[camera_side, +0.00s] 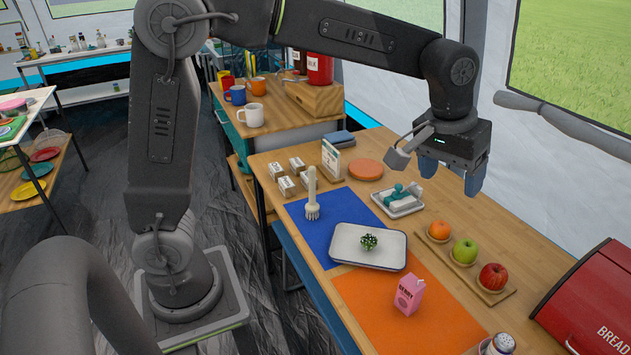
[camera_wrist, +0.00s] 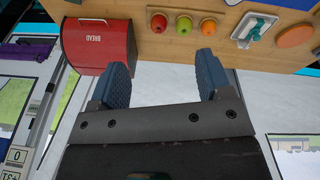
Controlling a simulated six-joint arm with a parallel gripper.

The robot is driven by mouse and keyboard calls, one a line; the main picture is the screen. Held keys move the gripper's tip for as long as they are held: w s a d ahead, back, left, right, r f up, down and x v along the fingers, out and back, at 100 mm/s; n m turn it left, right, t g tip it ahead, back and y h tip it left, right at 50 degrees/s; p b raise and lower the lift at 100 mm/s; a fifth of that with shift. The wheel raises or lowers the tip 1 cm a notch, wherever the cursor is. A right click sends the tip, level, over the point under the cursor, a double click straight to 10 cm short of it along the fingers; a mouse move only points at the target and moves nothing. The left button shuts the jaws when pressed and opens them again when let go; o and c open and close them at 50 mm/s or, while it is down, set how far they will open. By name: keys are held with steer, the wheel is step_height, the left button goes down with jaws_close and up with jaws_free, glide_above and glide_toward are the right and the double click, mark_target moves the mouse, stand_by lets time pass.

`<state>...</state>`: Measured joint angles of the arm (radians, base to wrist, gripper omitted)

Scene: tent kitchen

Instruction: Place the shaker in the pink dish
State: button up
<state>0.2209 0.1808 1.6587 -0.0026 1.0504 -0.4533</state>
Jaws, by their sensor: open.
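A shaker (camera_side: 499,344) with a grey top stands at the bottom edge of the side view, partly cut off. No pink dish can be made out on the wooden table; a flat pink item (camera_side: 12,104) lies on the white table at far left, too small to identify surely. My gripper (camera_side: 451,175) is open and empty, with blue fingers, high above the table's back part. In the wrist view its spread fingers (camera_wrist: 160,68) have nothing between them, and the shaker does not show there.
A red bread box (camera_side: 598,300) stands at the right; it also shows in the wrist view (camera_wrist: 97,42). A white tray (camera_side: 345,255) with a small plant, a pink carton (camera_side: 409,294), a brush (camera_side: 312,200) and a fruit board (camera_side: 490,292) occupy the table. The orange mat (camera_side: 375,310) has free room.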

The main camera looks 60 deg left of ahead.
steer(key=s+a+m+t, duration=0.1)
steer(key=s+a, duration=0.2)
steer(key=s, duration=0.4)
steer(key=s+a+f+t, duration=0.1)
steer(key=s+a, duration=0.2)
steer(key=s, duration=0.4)
steer(key=s+a+m, duration=0.1)
steer(key=s+a, duration=0.2)
steer(key=s, duration=0.5)
steer(key=shift+a+f+m+t+y, duration=0.15)
steer(key=shift+a+m+t+y, duration=0.15)
steer(key=shift+a+t, duration=0.1)
